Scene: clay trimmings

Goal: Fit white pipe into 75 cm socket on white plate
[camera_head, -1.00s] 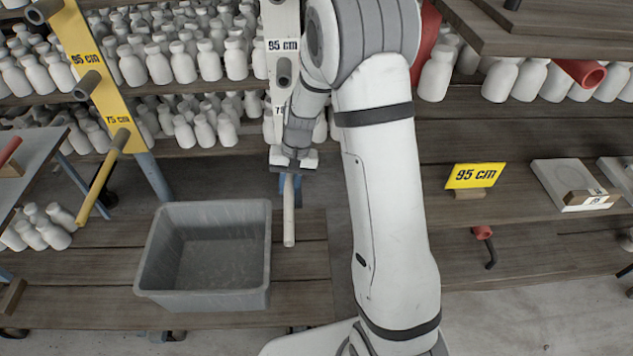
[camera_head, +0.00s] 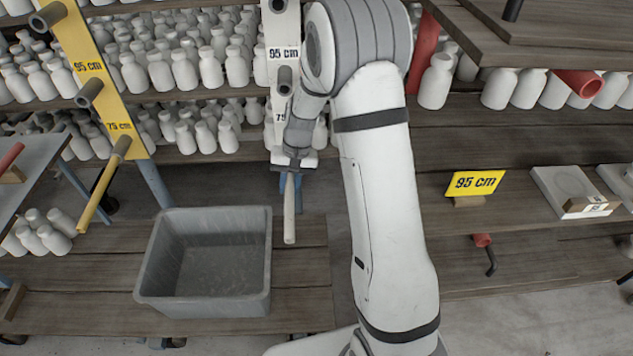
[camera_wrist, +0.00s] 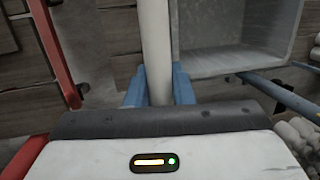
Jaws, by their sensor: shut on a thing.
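The white pipe (camera_head: 290,215) is held in my gripper (camera_head: 291,180) and points toward the camera in the head view. In the wrist view the pipe (camera_wrist: 156,45) runs up between the two blue fingers (camera_wrist: 159,88), which are shut on it. The white plate (camera_head: 283,30) stands upright behind my gripper. Its 95 cm label and a grey socket (camera_head: 284,78) below that label show. A second label, partly covered by my wrist, reads "75". The 75 cm socket and the pipe's far end are hidden, so I cannot tell whether they touch.
A yellow plate (camera_head: 105,95) with sockets and a yellow pipe (camera_head: 103,190) stands at left. A grey bin (camera_head: 150,270) is on the low shelf below left of my gripper. White bottles fill the shelves behind. A yellow 95 cm sign (camera_head: 475,183) stands at right.

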